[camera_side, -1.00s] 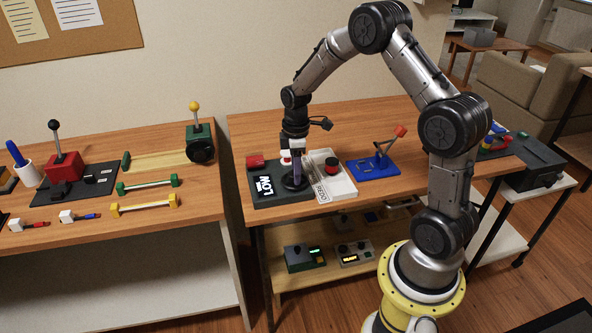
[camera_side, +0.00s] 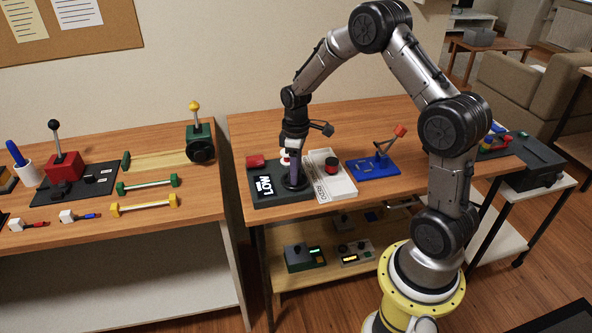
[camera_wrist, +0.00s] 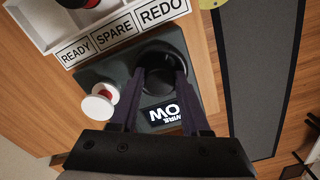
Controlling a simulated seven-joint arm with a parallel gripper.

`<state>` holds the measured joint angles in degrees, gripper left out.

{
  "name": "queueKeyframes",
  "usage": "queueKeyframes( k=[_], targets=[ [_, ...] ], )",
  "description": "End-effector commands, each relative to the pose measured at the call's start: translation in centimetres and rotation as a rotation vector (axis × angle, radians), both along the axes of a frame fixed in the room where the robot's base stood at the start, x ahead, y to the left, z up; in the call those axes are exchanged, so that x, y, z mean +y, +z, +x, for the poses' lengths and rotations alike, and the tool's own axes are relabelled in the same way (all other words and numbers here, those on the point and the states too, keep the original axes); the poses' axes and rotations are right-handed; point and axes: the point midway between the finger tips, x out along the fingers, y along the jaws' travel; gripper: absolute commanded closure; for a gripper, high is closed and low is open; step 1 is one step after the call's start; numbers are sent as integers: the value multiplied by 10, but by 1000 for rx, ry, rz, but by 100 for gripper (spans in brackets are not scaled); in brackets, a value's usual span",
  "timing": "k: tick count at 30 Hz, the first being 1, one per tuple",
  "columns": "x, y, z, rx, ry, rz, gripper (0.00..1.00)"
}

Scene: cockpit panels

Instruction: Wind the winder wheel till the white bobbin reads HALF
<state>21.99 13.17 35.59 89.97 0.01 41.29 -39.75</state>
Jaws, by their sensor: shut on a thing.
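The winder is a dark grey base with a black winder wheel (camera_side: 294,183) at its front right. The wheel shows between my fingers in the wrist view (camera_wrist: 163,55). My gripper (camera_wrist: 160,78) points down and is shut on the winder wheel; the exact contact is partly hidden. The white bobbin (camera_wrist: 98,108) has a red centre and stands beside the wheel; its top shows behind my gripper in the side view (camera_side: 284,155).
A blue lever base (camera_side: 373,167) stands farther right.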

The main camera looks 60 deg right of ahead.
Motion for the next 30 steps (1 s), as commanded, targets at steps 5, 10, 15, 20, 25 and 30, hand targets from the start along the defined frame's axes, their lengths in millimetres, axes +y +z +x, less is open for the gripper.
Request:
queueKeyframes(
  k=[5,10,15,20,25,30],
  targets=[
    [1,1,0,-1,-166,-1,100],
    [1,1,0,-1,-328,-1,100],
    [2,1,0,-2,-482,0,100],
    [2,1,1,-2,-608,0,100],
    [3,1,1,-2,-712,0,100],
    [3,1,1,-2,-781,0,100]
  ],
)
